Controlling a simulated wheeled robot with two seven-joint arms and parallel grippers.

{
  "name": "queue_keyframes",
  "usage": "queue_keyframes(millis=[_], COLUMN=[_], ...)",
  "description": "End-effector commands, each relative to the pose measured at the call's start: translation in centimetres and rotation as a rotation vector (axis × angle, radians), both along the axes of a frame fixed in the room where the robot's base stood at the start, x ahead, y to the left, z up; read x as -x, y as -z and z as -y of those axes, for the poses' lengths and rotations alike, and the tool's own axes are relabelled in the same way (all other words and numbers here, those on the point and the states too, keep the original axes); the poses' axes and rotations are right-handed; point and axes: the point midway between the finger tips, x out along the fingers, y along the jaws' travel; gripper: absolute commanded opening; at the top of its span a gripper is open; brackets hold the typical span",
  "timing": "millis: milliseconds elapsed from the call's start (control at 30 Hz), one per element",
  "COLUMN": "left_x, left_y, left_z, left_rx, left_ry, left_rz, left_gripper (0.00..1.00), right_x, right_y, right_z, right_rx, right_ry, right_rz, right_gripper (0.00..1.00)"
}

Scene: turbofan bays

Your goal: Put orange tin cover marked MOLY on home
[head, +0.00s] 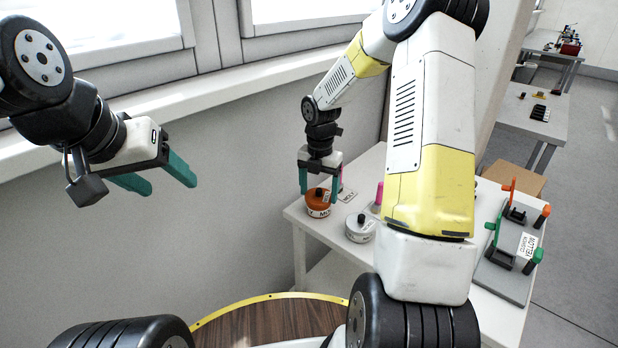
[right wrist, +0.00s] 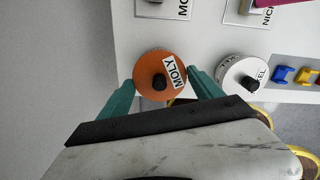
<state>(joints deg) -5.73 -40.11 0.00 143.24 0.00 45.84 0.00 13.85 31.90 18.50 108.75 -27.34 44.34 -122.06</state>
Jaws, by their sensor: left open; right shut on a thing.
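The orange MOLY cover (right wrist: 150,68), round with a black knob and a white label, is between the teal fingers of my right gripper (right wrist: 162,84) in the right wrist view. In the head view the right gripper (head: 320,190) points down, shut on the orange cover (head: 319,197) near the left end of the white table. A white label band shows below the orange top; I cannot tell whether the cover touches what is under it. A MOLY plate (right wrist: 172,8) lies beside it on the table. My left gripper (head: 157,185) is open and empty, in the air well left of the table.
A grey-white tin (head: 360,228) with a black knob stands close to the right of the orange one. A pink object (head: 379,193) is behind it. A grey board with orange and green parts (head: 512,255) lies on the table's right.

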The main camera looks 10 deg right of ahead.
Motion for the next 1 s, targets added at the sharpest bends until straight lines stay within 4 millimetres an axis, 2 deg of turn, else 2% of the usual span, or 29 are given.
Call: queue_keyframes(millis=[933, 967, 1000], left_x=[0.0, 0.0, 0.0], left_y=[0.0, 0.0, 0.0], left_z=[0.0, 0.0, 0.0], left_rx=[0.0, 0.0, 0.0], left_ry=[0.0, 0.0, 0.0], left_rz=[0.0, 0.0, 0.0], left_gripper=[0.61, 0.61, 0.61], right_x=[0.0, 0.0, 0.0], right_y=[1.2, 1.2, 1.2], right_z=[0.0, 0.0, 0.0], right_rx=[0.001, 0.0, 0.001], right_ry=[-0.001, -0.001, -0.001], right_rz=[0.001, 0.001, 0.001], right_gripper=[0.35, 0.81, 0.89])
